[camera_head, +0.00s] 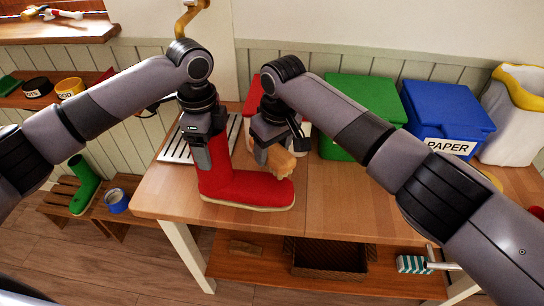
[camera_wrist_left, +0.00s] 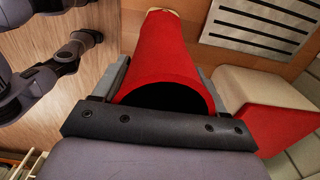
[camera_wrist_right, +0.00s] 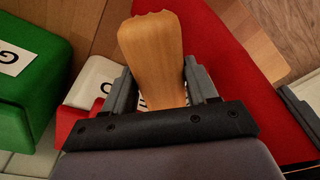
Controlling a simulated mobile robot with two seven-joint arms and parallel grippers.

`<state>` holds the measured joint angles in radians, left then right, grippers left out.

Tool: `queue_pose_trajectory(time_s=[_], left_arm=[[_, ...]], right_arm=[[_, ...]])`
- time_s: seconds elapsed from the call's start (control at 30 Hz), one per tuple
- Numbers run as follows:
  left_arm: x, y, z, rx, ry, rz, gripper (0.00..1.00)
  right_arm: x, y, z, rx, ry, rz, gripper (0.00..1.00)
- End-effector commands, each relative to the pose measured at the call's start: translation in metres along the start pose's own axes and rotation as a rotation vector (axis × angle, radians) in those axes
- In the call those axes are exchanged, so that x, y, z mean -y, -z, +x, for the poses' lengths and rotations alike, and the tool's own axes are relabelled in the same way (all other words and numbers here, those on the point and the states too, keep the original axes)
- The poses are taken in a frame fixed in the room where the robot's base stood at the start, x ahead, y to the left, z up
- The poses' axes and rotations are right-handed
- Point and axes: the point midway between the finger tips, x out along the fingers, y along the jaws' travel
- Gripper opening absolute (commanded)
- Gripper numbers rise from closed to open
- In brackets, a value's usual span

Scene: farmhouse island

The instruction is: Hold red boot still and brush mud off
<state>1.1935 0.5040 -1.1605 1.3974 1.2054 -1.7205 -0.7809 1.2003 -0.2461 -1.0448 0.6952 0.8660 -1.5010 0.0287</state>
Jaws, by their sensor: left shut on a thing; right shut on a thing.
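The red boot (camera_head: 240,187) stands upright on the wooden table with its toe to the right. My left gripper (camera_head: 203,152) is shut on the boot's shaft from above; in the left wrist view the shaft (camera_wrist_left: 168,60) sits between its fingers, its dark opening facing the camera. My right gripper (camera_head: 272,150) is shut on a wooden brush (camera_head: 281,162), held just behind the boot's foot. In the right wrist view the brush's wooden body (camera_wrist_right: 152,55) is between the fingers, with the red boot (camera_wrist_right: 215,55) beside it. The bristles are hidden, and I cannot tell whether they touch the boot. No mud shows clearly.
A slatted metal tray (camera_head: 178,148) lies behind the boot. Green (camera_head: 365,105) and blue (camera_head: 447,112) lidded bins stand at the back right, with a red-and-white bin (camera_head: 254,98) partly hidden. A basket (camera_head: 330,256) sits on the lower shelf. The table's front right is clear.

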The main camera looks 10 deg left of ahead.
Motion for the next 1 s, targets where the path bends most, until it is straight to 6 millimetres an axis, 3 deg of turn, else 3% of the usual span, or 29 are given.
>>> queue_pose_trajectory(time_s=[0.5,1.0], left_arm=[[0.001,0.000,-0.001,-0.001,0.002,-0.001,0.05],[0.001,0.000,-0.001,0.000,0.002,-0.002,0.05]], right_arm=[[0.000,0.007,-0.044,-0.001,-0.001,-0.001,0.29],[0.001,0.007,-0.046,-0.001,0.000,-0.001,0.29]])
